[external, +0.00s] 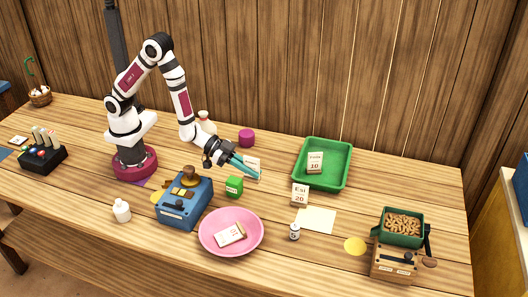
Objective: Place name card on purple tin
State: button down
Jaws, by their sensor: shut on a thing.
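My gripper (246,167) has teal fingers that point down and to the right above the table. It is shut on a white name card (253,163), which is partly hidden behind the fingers; its writing cannot be read. The purple tin (246,138) stands on the table behind the gripper, toward the wooden wall, apart from the card. Its top looks bare.
A green tin (234,187) stands just in front of my gripper. A blue balance base (184,202), pink plate (207,239) with a card, green tray (345,171) with a card, another card (300,195) and a white bottle (207,124) surround it.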

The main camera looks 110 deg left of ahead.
jog(key=a+r+n+g+y, duration=0.1)
jog(key=a+r+n+y, duration=0.3)
jog(key=a+n+y, duration=0.45)
jog(key=n+g+y, duration=0.5)
jog(key=n+g, duration=0.1)
jog(key=g, duration=0.1)
send_over(246, 133)
jog(key=f, duration=0.5)
jog(key=shift+d, duration=0.3)
jog(key=f, duration=0.2)
jog(key=a+f, duration=0.1)
jog(key=f, duration=0.1)
jog(key=shift+f, duration=0.3)
